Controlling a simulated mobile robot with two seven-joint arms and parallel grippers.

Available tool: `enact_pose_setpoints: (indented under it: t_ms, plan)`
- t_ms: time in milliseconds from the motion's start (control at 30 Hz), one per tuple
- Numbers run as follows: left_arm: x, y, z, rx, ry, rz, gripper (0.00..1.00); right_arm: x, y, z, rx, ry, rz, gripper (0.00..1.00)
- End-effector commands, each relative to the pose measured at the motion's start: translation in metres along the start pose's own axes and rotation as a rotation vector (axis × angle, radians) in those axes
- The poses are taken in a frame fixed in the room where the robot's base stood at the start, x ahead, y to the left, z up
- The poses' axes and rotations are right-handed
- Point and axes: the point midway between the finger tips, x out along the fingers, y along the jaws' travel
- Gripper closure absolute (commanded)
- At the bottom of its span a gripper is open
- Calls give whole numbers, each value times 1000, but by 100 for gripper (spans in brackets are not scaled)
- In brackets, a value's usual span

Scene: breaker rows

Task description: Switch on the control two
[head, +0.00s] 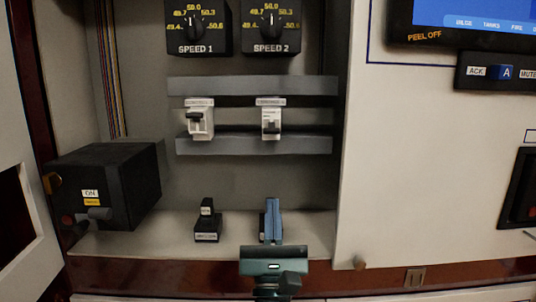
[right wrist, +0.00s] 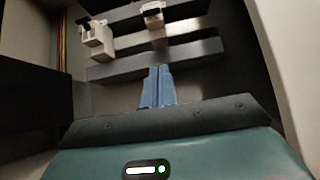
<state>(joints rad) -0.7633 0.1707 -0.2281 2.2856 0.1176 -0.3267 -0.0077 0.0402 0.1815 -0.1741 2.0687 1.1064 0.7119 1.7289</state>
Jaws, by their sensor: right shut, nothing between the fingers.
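Two white breakers sit side by side between two grey horizontal strips in the open cabinet. The right-hand breaker (head: 271,122), under a small label too blurred to read fully, stands in the place of control two. Its small dark lever's on or off position is unclear. The left-hand breaker (head: 200,122) has a dark lever too. In the right wrist view the right-hand breaker (right wrist: 153,15) is at the top and the left-hand one (right wrist: 97,40) is left of it. My right gripper (head: 272,201) is shut and empty, below the right-hand breaker and apart from it. Its blue fingers (right wrist: 158,70) point into the cabinet. My left gripper is not in view.
Two black dials, SPEED 1 (head: 194,27) and SPEED 2 (head: 270,27), are above. A black box (head: 110,180) stands at left. A small black switch (head: 207,222) is left of my gripper, and another dark piece is partly hidden behind it. A white panel (head: 420,170) bounds the right.

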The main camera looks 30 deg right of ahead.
Motion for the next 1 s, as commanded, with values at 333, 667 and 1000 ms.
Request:
enact_pose_setpoints:
  t_ms: [333,667,1000]
  plan:
    - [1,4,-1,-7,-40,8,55,37,0,3,-3,-3,-1,100]
    - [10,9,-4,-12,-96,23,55,107,1,3,-3,-2,1,100]
    - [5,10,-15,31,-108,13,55,110,1,38,-3,0,3,100]
